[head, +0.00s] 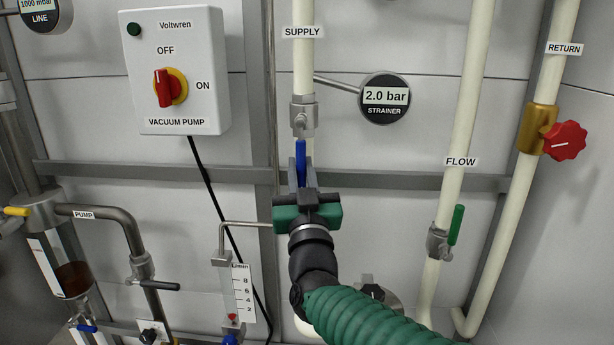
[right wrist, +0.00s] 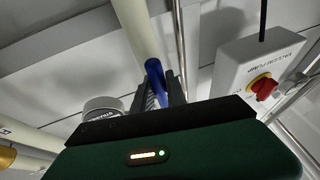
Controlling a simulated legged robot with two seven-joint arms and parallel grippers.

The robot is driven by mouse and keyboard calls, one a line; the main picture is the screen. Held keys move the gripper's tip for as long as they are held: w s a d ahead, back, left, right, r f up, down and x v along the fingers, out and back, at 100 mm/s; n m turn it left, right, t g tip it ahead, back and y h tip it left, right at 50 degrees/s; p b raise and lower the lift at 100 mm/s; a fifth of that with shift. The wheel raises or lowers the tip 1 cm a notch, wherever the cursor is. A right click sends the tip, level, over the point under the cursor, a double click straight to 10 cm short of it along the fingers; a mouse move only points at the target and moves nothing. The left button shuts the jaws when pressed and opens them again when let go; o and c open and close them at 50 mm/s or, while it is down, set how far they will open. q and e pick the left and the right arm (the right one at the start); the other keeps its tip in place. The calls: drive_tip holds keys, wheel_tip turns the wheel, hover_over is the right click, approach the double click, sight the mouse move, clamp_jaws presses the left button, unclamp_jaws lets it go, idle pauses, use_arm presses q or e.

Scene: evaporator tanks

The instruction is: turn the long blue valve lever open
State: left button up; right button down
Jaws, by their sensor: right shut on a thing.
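The long blue valve lever (head: 300,156) hangs down from a metal valve body (head: 303,117) on the cream supply pipe. Its upper part shows above my right gripper (head: 302,180); its lower part is hidden by the gripper. My right gripper is shut on the lever, with the fingers pointing up along it. In the right wrist view the blue lever (right wrist: 155,70) stands between the two dark fingers (right wrist: 162,96), in front of the pipe. My left gripper is not in view.
A vacuum pump switch box (head: 178,70) is at upper left. A round strainer gauge (head: 385,97) sits right of the supply pipe. A green lever (head: 455,225) is on the flow pipe, and a red knob (head: 564,140) is on the return pipe. A flowmeter (head: 237,292) stands left of my arm.

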drive_tip(key=shift+s+r, duration=0.15)
drive_tip(key=shift+r, duration=0.5)
drive_tip(key=c, duration=1.8)
unclamp_jaws()
drive_tip(key=o, duration=0.5)
drive_tip(key=shift+a, duration=0.1)
drive_tip(key=shift+c, duration=0.2)
drive_tip(key=shift+f, duration=0.25)
drive_tip(key=shift+f, duration=0.1)
